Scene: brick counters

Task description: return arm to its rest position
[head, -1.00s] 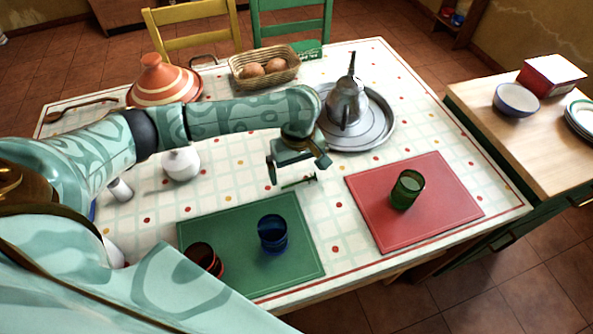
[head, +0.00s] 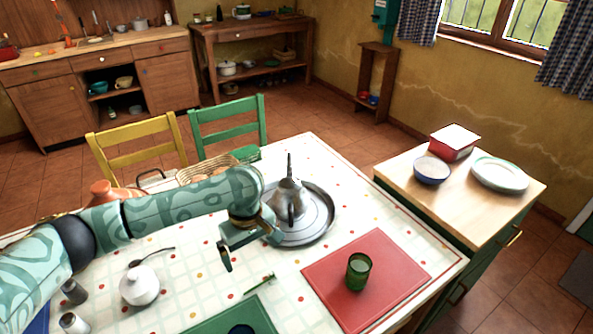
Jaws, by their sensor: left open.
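My left arm comes in from the left and reaches over the table. Its gripper (head: 250,248) is open and empty above the checked tablecloth, in front of the silver teapot (head: 288,201) on its round metal tray (head: 322,226). A green glass (head: 358,271) stands upright on the red placemat (head: 398,268), to the right of the gripper and apart from it. My right gripper is not in view.
A white lidded pot (head: 140,285) and shakers stand at the left. A green placemat (head: 262,312) with a blue cup is cut off at the bottom edge. A basket and tagine sit partly behind my arm. A side cabinet (head: 400,168) holds a bowl, box and plates.

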